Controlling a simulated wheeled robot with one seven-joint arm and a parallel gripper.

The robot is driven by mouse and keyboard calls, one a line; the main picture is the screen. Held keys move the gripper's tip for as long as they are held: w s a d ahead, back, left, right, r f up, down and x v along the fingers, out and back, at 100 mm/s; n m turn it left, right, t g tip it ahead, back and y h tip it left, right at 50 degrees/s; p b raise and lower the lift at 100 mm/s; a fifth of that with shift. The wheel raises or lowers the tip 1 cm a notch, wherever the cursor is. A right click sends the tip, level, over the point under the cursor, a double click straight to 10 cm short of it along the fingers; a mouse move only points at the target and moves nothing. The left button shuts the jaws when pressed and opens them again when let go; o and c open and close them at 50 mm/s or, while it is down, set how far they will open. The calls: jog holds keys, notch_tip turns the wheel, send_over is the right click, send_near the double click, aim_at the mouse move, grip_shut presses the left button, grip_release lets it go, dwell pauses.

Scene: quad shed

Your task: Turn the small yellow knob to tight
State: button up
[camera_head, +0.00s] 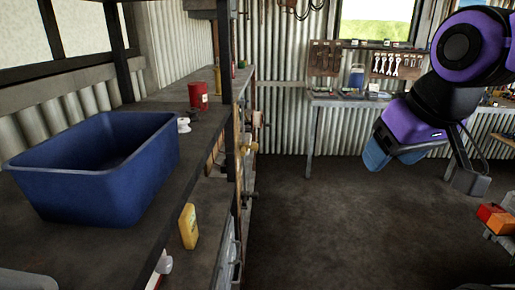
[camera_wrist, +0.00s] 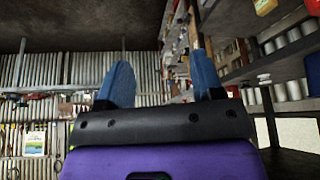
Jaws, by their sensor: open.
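My gripper (camera_wrist: 161,80) is open and empty in the wrist view, its two blue fingers wide apart. In the head view my gripper (camera_head: 381,157) hangs at the right, over open floor and well away from the shelving. Small fittings show on the right side of the shelving in the head view. One of them looks like a yellowish knob (camera_head: 246,149), but it is too small for me to be sure or to tell how it is turned. I cannot pick out the knob in the wrist view.
A blue tub (camera_head: 98,173) stands on the left shelf, with a red can (camera_head: 198,96) behind it. A yellow bottle (camera_head: 188,227) is lower down. A workbench (camera_head: 345,101) stands at the far wall. An orange-red box (camera_head: 496,218) is at the right. The middle floor is clear.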

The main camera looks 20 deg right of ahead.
jog(key=w+a+f+n+g, duration=0.2)
jog(key=w+a, duration=0.1)
jog(key=w, duration=0.6)
jog(key=w+a+f+n+g, duration=0.1)
jog(key=w+a+f+n, duration=0.2)
jog(key=w, duration=0.7)
jog(key=w+a+f+n+g+y, duration=0.2)
jog(key=w+a+f+y, duration=0.4)
jog(key=w, duration=0.5)
jog(key=w+a+f+n+g+y, duration=0.1)
jog(key=w+a+f+n+g, duration=0.15)
jog(key=w+f, duration=0.75)
jog(key=m+t+y, duration=0.5)
jog(key=t+y, duration=0.4)
jog(key=y, duration=0.1)
send_near(255, 147)
jog(key=shift+n+g, duration=0.25)
jog(key=x, duration=0.3)
jog(key=w+x, duration=0.1)
jog(key=x, duration=0.6)
jog(key=shift+w+d+f, duration=0.15)
jog(key=shift+w+d, duration=0.15)
jog(key=c, duration=0.9)
